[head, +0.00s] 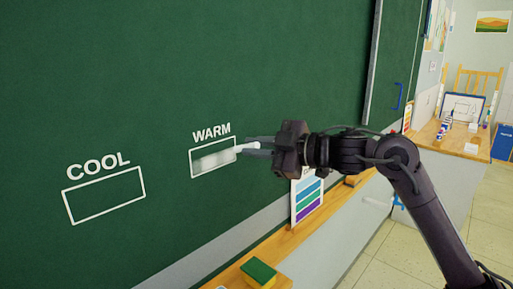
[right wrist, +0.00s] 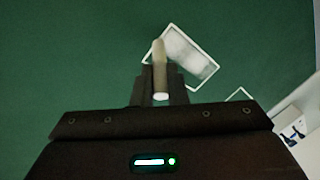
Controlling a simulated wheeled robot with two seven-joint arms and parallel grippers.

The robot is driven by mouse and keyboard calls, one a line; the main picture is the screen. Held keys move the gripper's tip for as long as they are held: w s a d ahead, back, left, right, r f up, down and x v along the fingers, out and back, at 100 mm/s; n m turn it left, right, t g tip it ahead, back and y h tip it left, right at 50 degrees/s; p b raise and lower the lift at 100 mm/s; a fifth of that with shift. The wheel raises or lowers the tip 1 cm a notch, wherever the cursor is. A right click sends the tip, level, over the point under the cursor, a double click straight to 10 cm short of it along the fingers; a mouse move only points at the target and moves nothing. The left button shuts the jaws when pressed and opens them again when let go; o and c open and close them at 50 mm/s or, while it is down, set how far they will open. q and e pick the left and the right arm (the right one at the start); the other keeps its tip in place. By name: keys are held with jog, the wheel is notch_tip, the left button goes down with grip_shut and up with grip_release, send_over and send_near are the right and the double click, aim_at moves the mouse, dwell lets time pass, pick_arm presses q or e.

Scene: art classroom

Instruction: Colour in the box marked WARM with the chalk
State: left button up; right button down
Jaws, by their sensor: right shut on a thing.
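The box marked WARM (head: 194,172) is drawn in white on the green chalkboard (head: 170,70). A smeared white chalk patch covers much of its inside, from the left towards the right. My right gripper (head: 258,147) is shut on a white chalk stick (head: 248,148), whose tip is at the right end of the box in the head view. In the right wrist view the chalk (right wrist: 160,70) stands between the fingers, beside the whitened box (right wrist: 190,55). Whether the tip touches the board cannot be told. My left gripper is out of view.
An empty box marked COOL (head: 104,195) is to the left. Below, a wooden ledge (head: 228,276) holds a green and yellow eraser (head: 258,272) and a card with coloured bands (head: 308,199). A table with art supplies stands at the right back.

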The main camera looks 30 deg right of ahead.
jog(key=shift+r, duration=0.15)
jog(key=shift+r+p, duration=0.65)
jog(key=shift+s+a, duration=0.3)
jog(key=shift+a, duration=0.5)
jog(key=shift+a, duration=0.1)
jog(key=shift+s+a, duration=0.25)
jog(key=shift+a, duration=0.4)
jog(key=shift+s+a+p, duration=0.3)
jog(key=shift+a, duration=0.5)
